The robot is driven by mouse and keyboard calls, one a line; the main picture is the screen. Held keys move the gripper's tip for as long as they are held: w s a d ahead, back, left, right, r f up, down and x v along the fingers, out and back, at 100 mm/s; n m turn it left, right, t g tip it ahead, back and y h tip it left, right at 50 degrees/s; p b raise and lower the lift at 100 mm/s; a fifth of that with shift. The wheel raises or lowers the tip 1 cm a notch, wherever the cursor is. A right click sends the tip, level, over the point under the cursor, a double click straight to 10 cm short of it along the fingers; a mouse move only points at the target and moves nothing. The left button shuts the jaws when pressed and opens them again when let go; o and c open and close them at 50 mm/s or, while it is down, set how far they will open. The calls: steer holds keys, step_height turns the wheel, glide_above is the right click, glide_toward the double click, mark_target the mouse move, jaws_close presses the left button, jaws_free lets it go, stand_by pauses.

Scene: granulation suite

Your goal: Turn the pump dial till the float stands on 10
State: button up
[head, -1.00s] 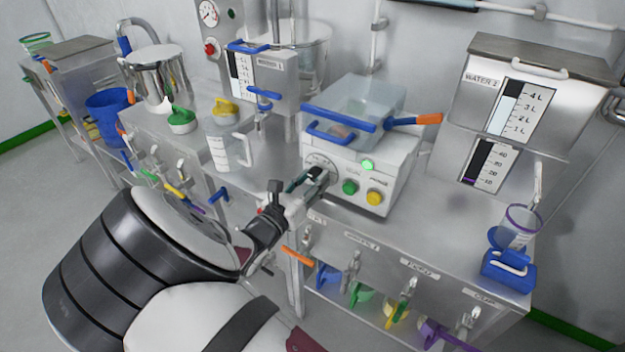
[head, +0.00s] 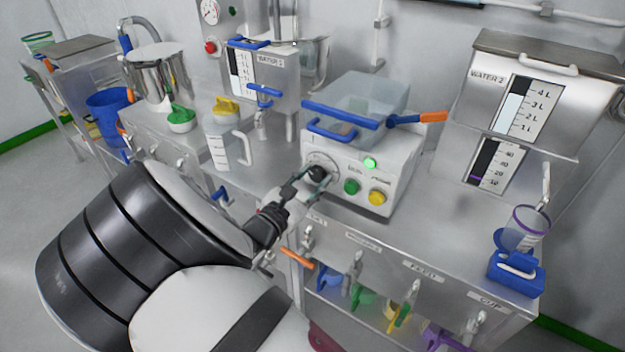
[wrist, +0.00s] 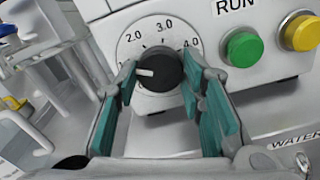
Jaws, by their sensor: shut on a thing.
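The pump dial (wrist: 158,72) is a black round knob with a white pointer on a white plate marked 2.0, 3.0 and 4.0. Its pointer faces left, towards a partly hidden mark below 2.0. In the head view the dial (head: 318,173) is on the front of the white pump box (head: 388,165). My gripper (wrist: 160,88) is shut on the dial, one teal-padded finger on each side. The float (head: 477,178) is a small purple band low in the gauge (head: 494,168) under the WATER 2 tank, close to the 10 label; its exact level is too small to read.
Green (head: 351,187) and yellow (head: 377,198) buttons sit right of the dial, below a lit green lamp (head: 369,163). A clear jug (head: 219,145) stands left of the pump. A purple-rimmed cup (head: 527,227) stands on a blue holder at right.

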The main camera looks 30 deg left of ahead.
steer(key=o, duration=1.1)
steer(key=shift+o, duration=0.2)
steer(key=shift+s, duration=0.15)
steer(key=s, duration=0.7)
steer(key=shift+s+a, duration=0.15)
steer(key=shift+a, duration=0.1)
steer(key=shift+s, duration=0.1)
